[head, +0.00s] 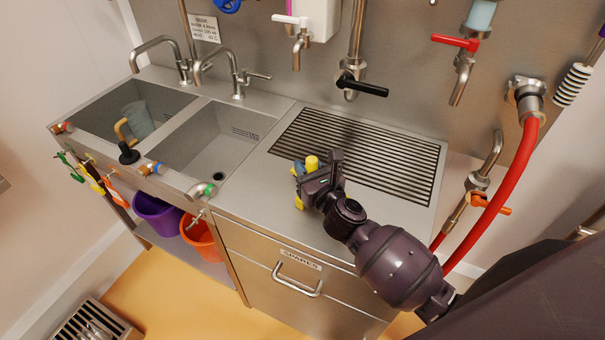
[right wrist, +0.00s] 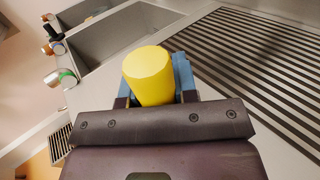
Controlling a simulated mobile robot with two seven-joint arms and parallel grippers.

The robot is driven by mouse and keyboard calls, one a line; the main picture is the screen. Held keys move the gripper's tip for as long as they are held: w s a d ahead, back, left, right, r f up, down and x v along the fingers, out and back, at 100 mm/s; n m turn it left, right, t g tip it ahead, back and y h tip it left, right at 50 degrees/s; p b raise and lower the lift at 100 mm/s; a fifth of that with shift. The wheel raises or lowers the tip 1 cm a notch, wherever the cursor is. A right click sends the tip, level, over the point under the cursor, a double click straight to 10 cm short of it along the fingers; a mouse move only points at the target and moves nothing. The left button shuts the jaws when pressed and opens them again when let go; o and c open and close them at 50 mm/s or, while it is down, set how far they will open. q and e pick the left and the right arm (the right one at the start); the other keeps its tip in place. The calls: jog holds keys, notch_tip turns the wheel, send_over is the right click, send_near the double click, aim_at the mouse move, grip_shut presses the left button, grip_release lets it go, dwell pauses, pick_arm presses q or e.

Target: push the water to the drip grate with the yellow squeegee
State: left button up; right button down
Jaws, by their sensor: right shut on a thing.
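My right gripper (head: 314,179) is shut on the yellow squeegee (head: 312,162) over the steel counter, just left of the drip grate's near-left edge. The squeegee's round yellow handle end (right wrist: 149,75) stands up between the fingers in the right wrist view. Another yellow part (head: 299,202) shows below the gripper; whether it touches the counter is unclear. The drip grate (head: 404,188) is a dark slatted panel set in the counter, also seen at right in the right wrist view (right wrist: 262,62). I cannot make out any water on the steel. My left gripper is not in view.
Two sink basins (head: 206,140) lie left of the counter, with a jug (head: 138,120) in the far one. Taps and a black-handled valve (head: 360,86) hang over the back. A red hose (head: 511,178) runs at right. A drawer (head: 297,280) is below.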

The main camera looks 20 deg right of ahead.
jog(key=shift+w+d+b, duration=0.5)
jog(key=shift+w+d, duration=0.95)
jog(key=shift+d, duration=0.1)
jog(key=shift+r+p, duration=0.15)
jog(key=shift+p, duration=0.3)
pick_arm(q)
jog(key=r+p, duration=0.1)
jog(key=p, duration=0.1)
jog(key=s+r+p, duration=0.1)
jog(key=p, duration=0.1)
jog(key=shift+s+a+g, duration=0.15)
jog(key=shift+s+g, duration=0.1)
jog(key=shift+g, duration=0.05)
pick_arm(e)
notch_tip(320, 180, up, 5)
jog(key=shift+r, duration=0.2)
